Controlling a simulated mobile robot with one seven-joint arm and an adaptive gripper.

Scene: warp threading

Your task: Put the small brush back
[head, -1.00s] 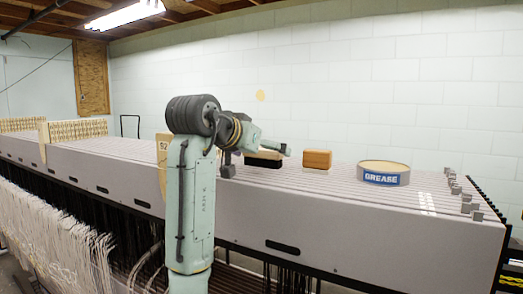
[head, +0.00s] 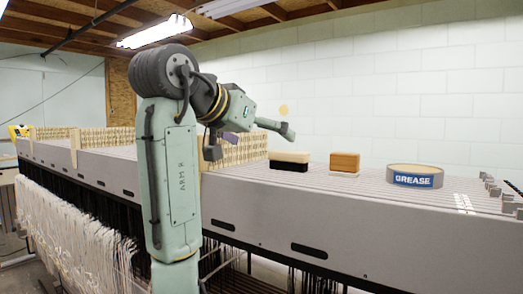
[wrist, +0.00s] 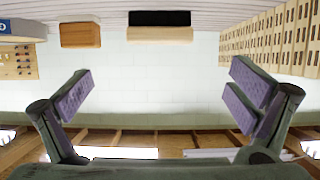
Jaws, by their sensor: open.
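Two block brushes stand on the grey slatted top of the loom. The smaller one has a brown wooden block (head: 345,161) over pale bristles. The wider one has a cream block (head: 289,156) over black bristles. Both also show upside down in the wrist view, the brown-topped brush (wrist: 80,35) left of the cream-topped brush (wrist: 160,33). My gripper (head: 249,140) is open and empty, above the loom top and left of both brushes in the head view. In the wrist view its two purple-padded fingers (wrist: 162,88) stand wide apart with nothing between them.
A round tin labelled GREASE (head: 415,176) stands right of the brushes. Rows of wooden slotted pieces (head: 245,150) stand behind and left of my gripper. Small grey blocks (head: 490,184) line the right end. White threads (head: 75,235) hang at the front left.

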